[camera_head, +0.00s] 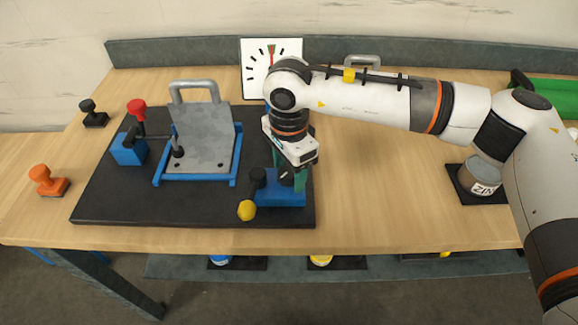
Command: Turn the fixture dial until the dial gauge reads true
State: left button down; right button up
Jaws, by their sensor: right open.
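The dial gauge (258,84) is a white panel with black tick marks standing at the back of the table; a red and green mark shows near its top, and my right arm hides its lower right part. The black fixture base (120,205) carries a grey plate (203,145) in a blue frame. My right gripper (287,180) points down over the blue block (284,198) at the fixture's right end. It is open, around or just above a small dark part that may be the dial; contact cannot be told. My left gripper is out of view.
An orange stamp-like object (45,180) and a black one (92,113) stand left. A labelled can (480,177) stands right. The table's front middle-right is clear.

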aim_at(289, 171)
notch_tip(289, 171, up, 12)
jog(key=b, duration=0.2)
dwell(0.7)
